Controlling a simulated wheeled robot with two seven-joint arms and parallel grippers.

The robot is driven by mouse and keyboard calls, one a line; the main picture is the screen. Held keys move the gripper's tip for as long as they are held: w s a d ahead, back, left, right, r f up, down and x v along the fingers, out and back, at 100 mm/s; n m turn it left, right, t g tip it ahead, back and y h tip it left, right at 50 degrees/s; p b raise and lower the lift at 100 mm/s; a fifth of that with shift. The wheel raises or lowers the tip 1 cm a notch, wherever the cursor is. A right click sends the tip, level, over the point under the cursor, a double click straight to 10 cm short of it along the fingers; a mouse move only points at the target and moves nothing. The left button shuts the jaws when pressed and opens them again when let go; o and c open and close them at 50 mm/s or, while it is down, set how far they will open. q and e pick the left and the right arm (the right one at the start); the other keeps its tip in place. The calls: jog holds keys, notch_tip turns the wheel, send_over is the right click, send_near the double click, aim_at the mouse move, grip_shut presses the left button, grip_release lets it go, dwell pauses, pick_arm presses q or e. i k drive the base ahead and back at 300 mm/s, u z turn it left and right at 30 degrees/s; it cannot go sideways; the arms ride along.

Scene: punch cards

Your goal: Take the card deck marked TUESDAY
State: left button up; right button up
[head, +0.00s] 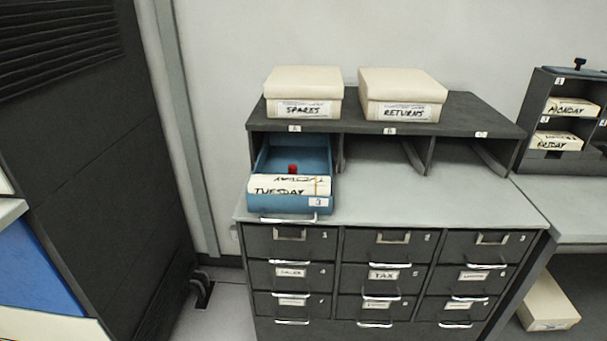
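The card deck marked TUESDAY (289,186) is a cream block lying in the front part of a blue tray (318,209). The tray sits in the left open bay of the dark cabinet, labelled A, and sticks out over the grey counter. The tray's front carries a small label reading 3 and a metal handle. A small red object (293,168) stands in the tray behind the deck. Neither of my grippers is in the head view.
Boxes marked SPARES (303,90) and RETURNS (401,93) stand on the shelf top. The cabinet (388,240) has several drawers below. A dark rack (541,102) at right holds MONDAY and FRIDAY decks. The counter (432,190) right of the tray is clear. A tall dark unit (95,150) stands left.

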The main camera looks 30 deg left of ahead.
aim_at(271, 185)
jog(key=u, duration=0.1)
jog(key=k, duration=0.45)
jog(key=u, duration=1.65)
jog(key=i, duration=0.8)
jog(key=z, duration=0.55)
